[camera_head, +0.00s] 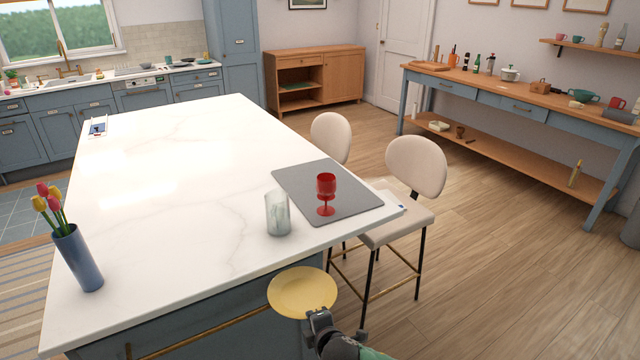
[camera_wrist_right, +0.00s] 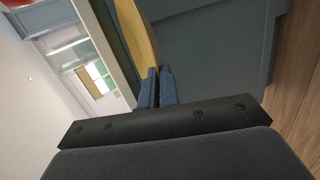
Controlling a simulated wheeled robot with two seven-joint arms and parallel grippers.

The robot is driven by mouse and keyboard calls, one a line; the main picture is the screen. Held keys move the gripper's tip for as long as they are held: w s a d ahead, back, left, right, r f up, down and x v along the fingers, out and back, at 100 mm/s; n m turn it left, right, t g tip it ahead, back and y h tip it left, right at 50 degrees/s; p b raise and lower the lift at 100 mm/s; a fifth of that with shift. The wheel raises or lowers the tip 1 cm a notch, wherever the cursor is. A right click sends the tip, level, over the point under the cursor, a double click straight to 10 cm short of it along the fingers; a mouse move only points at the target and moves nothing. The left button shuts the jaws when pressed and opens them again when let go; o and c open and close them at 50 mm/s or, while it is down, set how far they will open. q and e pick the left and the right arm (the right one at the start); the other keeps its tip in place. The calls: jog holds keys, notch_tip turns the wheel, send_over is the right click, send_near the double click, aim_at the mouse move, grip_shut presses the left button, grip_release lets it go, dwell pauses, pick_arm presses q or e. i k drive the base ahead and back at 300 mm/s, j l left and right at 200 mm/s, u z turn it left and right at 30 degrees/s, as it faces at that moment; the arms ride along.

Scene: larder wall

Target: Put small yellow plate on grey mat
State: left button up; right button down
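The small yellow plate (camera_head: 302,292) is held by my right gripper (camera_head: 318,314) just in front of the island's near edge. In the right wrist view the plate (camera_wrist_right: 135,40) shows edge-on between the closed fingers (camera_wrist_right: 157,88). The grey mat (camera_head: 298,187) lies flat on the island's right corner, beyond the plate. A red goblet (camera_head: 326,190) stands on the mat. My left gripper is not in view.
A blue vase with tulips (camera_head: 77,257) stands at the left. Two cream chairs (camera_head: 416,166) stand along the right side. The mat's left part is bare.

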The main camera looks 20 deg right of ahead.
aim_at(315, 177)
jog(key=l+u, duration=0.15)
jog(key=l, duration=0.25)
jog(key=k+l+u, duration=0.1)
jog(key=l, duration=0.35)
jog(key=l+u, duration=0.15)
jog(key=l, duration=0.25)
jog(key=k+l+u, duration=0.15)
jog(key=l, duration=0.25)
jog(key=l+u, duration=0.1)
jog(key=l, duration=1.05)
jog(key=l+u, duration=0.15)
jog(key=l, duration=1)
jog(key=k, duration=0.05)
